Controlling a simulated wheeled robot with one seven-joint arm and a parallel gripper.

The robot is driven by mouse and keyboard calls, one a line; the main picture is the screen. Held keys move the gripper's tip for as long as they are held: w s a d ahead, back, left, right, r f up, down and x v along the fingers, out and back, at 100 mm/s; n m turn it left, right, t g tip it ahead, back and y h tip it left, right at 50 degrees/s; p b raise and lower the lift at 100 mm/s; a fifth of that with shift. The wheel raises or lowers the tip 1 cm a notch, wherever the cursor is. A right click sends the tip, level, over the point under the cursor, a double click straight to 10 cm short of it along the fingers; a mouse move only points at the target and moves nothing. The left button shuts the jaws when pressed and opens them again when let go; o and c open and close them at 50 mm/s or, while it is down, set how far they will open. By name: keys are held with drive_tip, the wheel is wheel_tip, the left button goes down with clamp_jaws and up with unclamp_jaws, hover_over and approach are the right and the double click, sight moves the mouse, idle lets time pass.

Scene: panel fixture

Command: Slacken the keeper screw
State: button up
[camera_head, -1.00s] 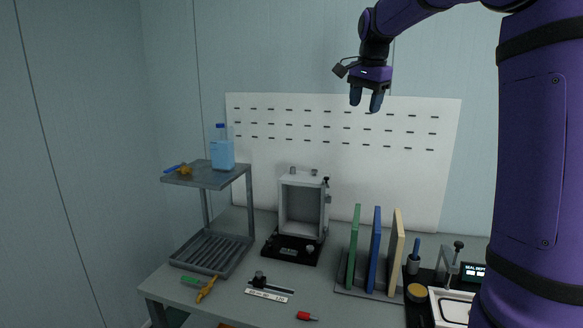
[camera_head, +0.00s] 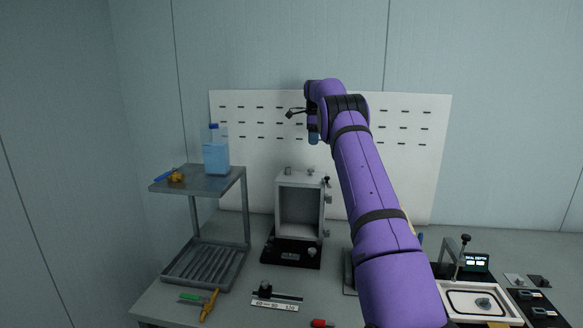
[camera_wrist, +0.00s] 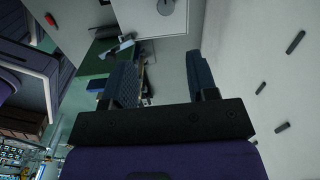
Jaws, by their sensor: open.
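The panel fixture is a grey open-fronted box (camera_head: 300,208) on a black base (camera_head: 291,250) in the head view. Small dark knobs (camera_head: 327,181) and grey fittings (camera_head: 327,199) sit along its right side, and two small knobs (camera_head: 288,171) stand on top. I cannot tell which of these is the keeper screw. My gripper (camera_head: 313,132) is up in front of the perforated white board, above the box's right side and apart from it. In the wrist view my gripper's two dark fingers (camera_wrist: 163,75) are spread with nothing between them.
A grey two-level rack (camera_head: 205,181) with a blue bottle (camera_head: 216,157) stands left. A pegboard (camera_head: 250,120) rises behind. Pliers (camera_head: 209,306), a scale bar (camera_head: 275,305) and a red-handled item (camera_head: 322,323) lie in front. A tray (camera_head: 480,302) is at right. My arm hides the upright plates.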

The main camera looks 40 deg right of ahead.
sight(311, 172)
drive_tip(key=shift+m, duration=0.3)
drive_tip(key=f, duration=0.4)
drive_tip(key=w+f, duration=0.1)
drive_tip(key=f, duration=0.7)
drive_tip(key=shift+w+d+f, duration=0.15)
drive_tip(key=shift+w+f, duration=0.1)
drive_tip(key=c, duration=0.9)
